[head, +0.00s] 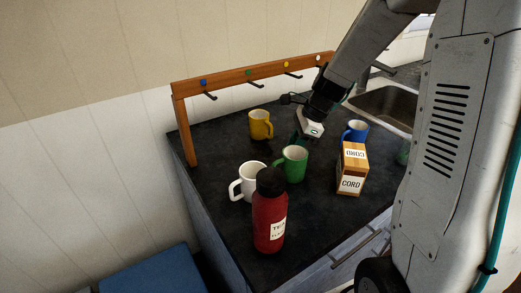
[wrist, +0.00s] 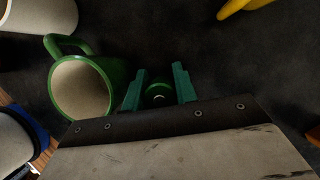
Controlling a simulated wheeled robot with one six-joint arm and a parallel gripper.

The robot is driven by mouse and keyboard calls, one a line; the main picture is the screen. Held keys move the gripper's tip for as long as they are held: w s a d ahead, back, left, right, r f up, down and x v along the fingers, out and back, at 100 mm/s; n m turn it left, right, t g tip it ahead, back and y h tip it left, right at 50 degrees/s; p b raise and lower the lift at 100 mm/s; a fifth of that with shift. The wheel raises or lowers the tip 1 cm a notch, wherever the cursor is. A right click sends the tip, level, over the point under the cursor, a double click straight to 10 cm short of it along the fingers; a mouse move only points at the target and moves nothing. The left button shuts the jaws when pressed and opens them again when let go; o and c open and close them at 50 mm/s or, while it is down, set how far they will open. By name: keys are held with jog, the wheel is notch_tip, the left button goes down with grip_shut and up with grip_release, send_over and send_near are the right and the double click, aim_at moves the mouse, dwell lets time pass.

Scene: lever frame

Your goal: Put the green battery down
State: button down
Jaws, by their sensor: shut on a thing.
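My gripper (wrist: 158,90) is shut on the green battery (wrist: 158,94), which sits end-on between its two teal fingers in the wrist view. In the head view my gripper (head: 300,138) is low over the dark counter (head: 225,140), behind the green mug and left of the blue mug. The battery cannot be made out there. Whether it touches the counter cannot be told. The green mug (wrist: 82,88) is close to the left finger in the wrist view.
On the counter stand a yellow mug (head: 261,124), green mug (head: 291,163), white mug (head: 246,182), blue mug (head: 356,132), red flask (head: 269,215) and CORD box (head: 352,170). A wooden hook frame (head: 250,75) runs along the back. A sink (head: 385,107) lies right.

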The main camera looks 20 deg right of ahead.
send_over(261, 160)
jog(key=s+d, duration=0.1)
jog(key=d, duration=0.1)
jog(key=shift+d, duration=0.15)
jog(key=shift+w+a+f, duration=0.2)
jog(key=shift+a+f, duration=0.1)
jog(key=shift+a, duration=0.35)
jog(key=shift+w+a+f, duration=0.15)
jog(key=shift+a+f, duration=0.1)
jog(key=shift+a, duration=0.35)
jog(key=shift+f, duration=0.1)
jog(key=shift+f, duration=0.1)
jog(key=c, duration=1.4)
grip_release()
jog(key=shift+d+r, duration=0.1)
jog(key=shift+r, duration=0.2)
jog(key=s+d, duration=0.1)
jog(key=d, duration=0.3)
jog(key=s+d, duration=0.1)
jog(key=d, duration=0.3)
jog(key=s+d, duration=0.1)
jog(key=d, duration=0.2)
jog(key=shift+s+d+r, duration=0.35)
jog(key=shift+s+d, duration=0.05)
